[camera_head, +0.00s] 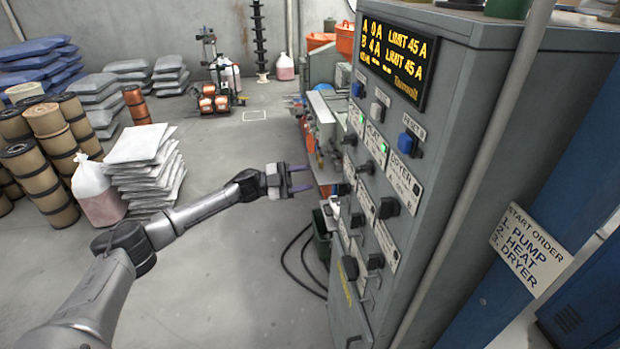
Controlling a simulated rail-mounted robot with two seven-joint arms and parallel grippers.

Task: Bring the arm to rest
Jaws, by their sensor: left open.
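My left arm comes in from the lower left and reaches out toward the middle of the view. Its gripper (300,179) is open and empty, with the two fingers apart and pointing right. It hangs in free air to the left of the grey control cabinet (470,130), and I see no contact with the cabinet's front. My right gripper is not in view.
The cabinet carries switches, green lights and an amber display (394,52). A start-order sign (530,249) is at right. Stacked grey sacks (143,160), a clear bag (98,192) and brown spools (45,185) stand left.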

